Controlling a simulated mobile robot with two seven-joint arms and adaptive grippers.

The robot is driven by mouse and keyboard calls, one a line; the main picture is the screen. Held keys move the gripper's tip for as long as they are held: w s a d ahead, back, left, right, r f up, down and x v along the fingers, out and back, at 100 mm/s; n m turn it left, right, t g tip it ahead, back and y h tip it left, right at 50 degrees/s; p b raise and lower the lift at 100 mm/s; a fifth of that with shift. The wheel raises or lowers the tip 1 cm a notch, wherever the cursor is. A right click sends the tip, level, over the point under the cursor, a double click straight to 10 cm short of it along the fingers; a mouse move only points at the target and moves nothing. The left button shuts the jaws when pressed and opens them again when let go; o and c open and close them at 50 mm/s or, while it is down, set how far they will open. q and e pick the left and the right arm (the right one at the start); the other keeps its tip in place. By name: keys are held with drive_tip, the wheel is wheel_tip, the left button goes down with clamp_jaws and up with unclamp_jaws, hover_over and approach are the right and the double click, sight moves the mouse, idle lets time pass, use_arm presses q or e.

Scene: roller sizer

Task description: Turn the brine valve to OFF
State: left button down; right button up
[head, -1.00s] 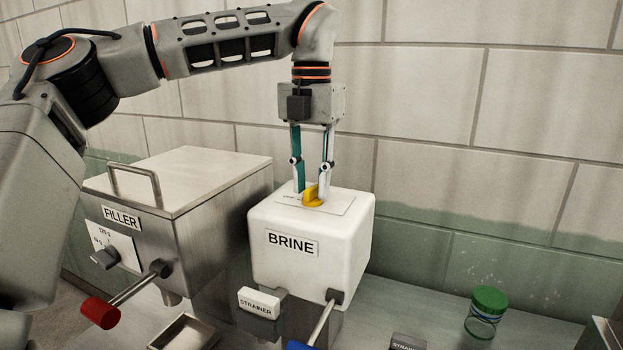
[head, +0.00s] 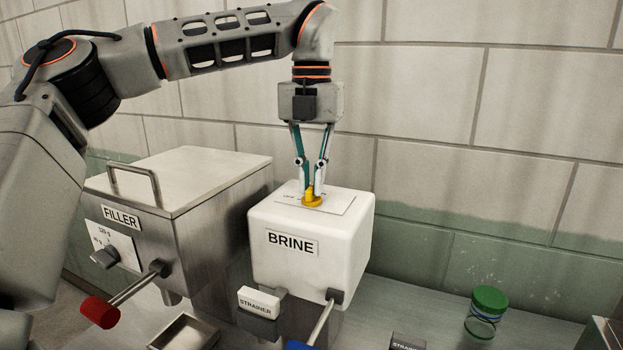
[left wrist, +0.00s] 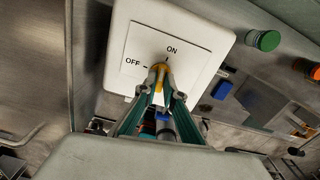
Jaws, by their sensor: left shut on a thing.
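The brine valve is a yellow knob (head: 312,199) on a label plate on top of the white BRINE box (head: 345,250). My left gripper (head: 312,187) comes down from above and is shut on the knob. In the left wrist view the knob (left wrist: 159,70) sits between the fingertips, below the plate's ON and OFF marks. OFF is at the left and ON at the upper right; the fingers partly hide the knob, so I cannot tell exactly which mark it points at. My right gripper is not in view.
The steel FILLER box (head: 205,190) with a top handle and red-ended lever (head: 100,311) stands left of the BRINE box. A blue-ended lever (head: 303,345) and STRAINER block (head: 259,302) are in front.

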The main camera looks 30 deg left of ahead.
use_arm(q)
drive_tip(key=n, duration=0.2)
drive_tip(key=shift+n, duration=0.4)
drive_tip(key=n, duration=0.3)
drive_tip(key=shift+n+b, duration=0.3)
drive_tip(key=shift+b, duration=0.1)
drive_tip(key=n+b, duration=0.1)
drive_tip(key=n, duration=0.2)
drive_tip(key=shift+n, duration=0.3)
drive_tip(key=n, duration=0.2)
drive_tip(key=shift+n+b, duration=0.3)
drive_tip(key=shift+n, duration=0.6)
drive_tip(key=shift+n+b, duration=0.3)
drive_tip(key=shift+n, duration=0.4)
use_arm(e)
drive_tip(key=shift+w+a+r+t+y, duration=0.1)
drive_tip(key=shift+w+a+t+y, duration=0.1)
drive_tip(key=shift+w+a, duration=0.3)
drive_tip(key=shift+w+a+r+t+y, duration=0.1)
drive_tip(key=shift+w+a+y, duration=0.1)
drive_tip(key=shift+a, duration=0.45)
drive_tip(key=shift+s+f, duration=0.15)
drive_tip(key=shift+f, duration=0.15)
